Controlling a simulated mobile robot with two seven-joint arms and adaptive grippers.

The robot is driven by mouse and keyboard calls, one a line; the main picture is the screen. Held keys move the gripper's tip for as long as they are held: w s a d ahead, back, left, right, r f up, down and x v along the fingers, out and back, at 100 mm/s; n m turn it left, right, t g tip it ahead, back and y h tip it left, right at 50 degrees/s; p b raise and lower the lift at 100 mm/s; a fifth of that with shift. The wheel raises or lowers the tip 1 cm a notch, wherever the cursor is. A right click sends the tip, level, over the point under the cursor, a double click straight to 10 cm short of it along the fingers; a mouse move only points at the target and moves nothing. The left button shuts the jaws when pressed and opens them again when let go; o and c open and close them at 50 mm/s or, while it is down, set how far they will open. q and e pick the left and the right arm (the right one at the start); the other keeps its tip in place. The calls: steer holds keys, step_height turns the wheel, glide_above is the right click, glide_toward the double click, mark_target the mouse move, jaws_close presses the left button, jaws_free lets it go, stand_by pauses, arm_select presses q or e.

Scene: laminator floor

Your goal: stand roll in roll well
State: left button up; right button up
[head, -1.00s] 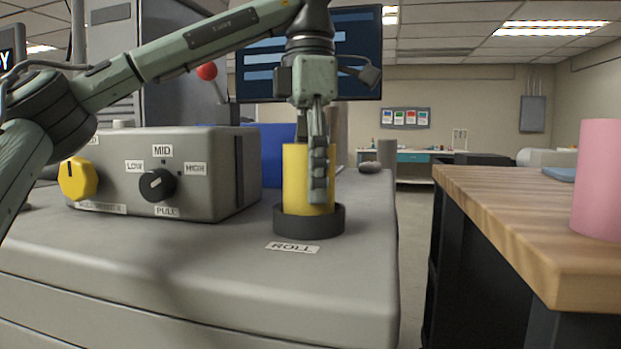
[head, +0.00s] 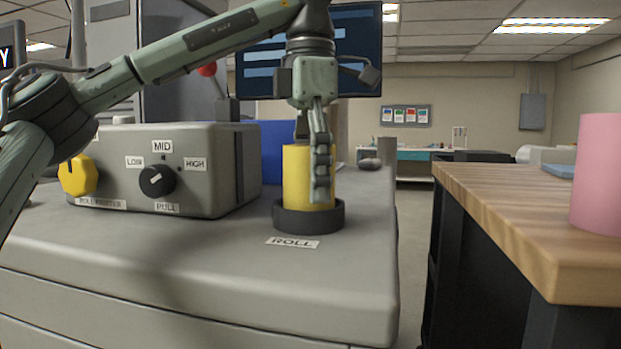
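A yellow roll (head: 296,178) stands upright in a dark ring-shaped roll well (head: 308,219) on the grey machine top, behind a label reading ROLL. The roll's lower end is hidden by the well's rim, so I cannot see whether it rests on the bottom. My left gripper (head: 312,160) points down from above and is shut on the roll. One finger lies across the roll's front right side, and the other is mostly hidden behind the roll. My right gripper is not in view.
A grey control box (head: 165,172) with a yellow knob and a black dial stands left of the well. A dark monitor (head: 358,55) is behind. A wooden table (head: 520,220) with a pink roll (head: 598,175) is at the right, across a gap. The machine top in front is clear.

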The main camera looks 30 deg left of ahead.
arm_select(q)
steer(key=shift+r, duration=1)
step_height(320, 180, up, 8)
steer(key=shift+r, duration=1.4)
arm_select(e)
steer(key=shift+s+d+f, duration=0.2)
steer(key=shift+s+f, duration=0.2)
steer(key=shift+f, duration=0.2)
arm_select(q)
steer(key=shift+f, duration=0.15)
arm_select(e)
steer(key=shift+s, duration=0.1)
